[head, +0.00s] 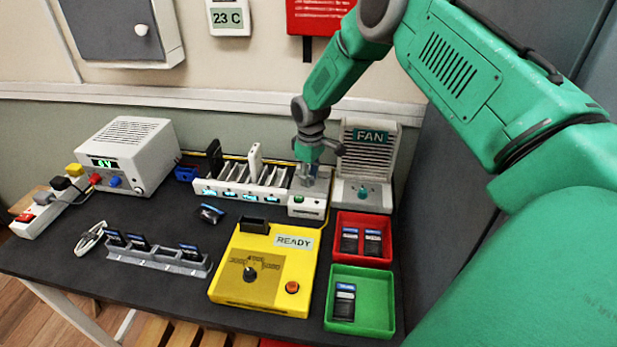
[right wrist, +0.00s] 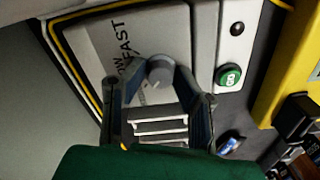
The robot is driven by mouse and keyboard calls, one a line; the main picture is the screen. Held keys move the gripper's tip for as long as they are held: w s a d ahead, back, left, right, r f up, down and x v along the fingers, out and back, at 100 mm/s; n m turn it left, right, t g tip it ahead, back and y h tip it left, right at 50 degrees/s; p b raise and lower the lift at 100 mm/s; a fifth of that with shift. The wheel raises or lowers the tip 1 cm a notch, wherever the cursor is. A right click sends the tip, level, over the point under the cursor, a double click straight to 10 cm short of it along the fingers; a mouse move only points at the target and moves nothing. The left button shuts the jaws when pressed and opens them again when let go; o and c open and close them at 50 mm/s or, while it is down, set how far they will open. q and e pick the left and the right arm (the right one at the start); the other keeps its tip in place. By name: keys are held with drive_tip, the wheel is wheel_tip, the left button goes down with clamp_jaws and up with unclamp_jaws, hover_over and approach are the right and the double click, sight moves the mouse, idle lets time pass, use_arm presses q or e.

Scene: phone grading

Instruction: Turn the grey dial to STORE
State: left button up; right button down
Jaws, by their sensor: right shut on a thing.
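The grey dial (right wrist: 158,69) shows in the right wrist view on the light panel (right wrist: 92,28) at the right end of the charging rack (head: 247,196). A pale pointer line is on it, and the words beside it read FAST and part of SLOW; I cannot read STORE. My right gripper (right wrist: 160,76) is shut on the dial, one finger on each side. In the head view the right gripper (head: 308,172) reaches down on the rack's right end and hides the dial. My left gripper is not in view.
A green GO button (right wrist: 229,75) is beside the dial. The fan (head: 367,145) stands close on the right. A yellow READY tester (head: 295,266), a red tray (head: 362,222) and a green tray (head: 373,281) are in front. A white power supply (head: 126,150) stands left.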

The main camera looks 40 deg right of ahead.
sight(312, 177)
drive_tip(key=shift+s+d, duration=0.1)
drive_tip(key=shift+d, duration=0.05)
drive_tip(key=c, duration=1.4)
unclamp_jaws()
drive_tip(key=shift+o, duration=0.6)
drive_tip(key=shift+r, duration=0.15)
wheel_tip(312, 177, up, 12)
drive_tip(key=shift+d+f, duration=0.15)
drive_tip(key=shift+f, duration=0.1)
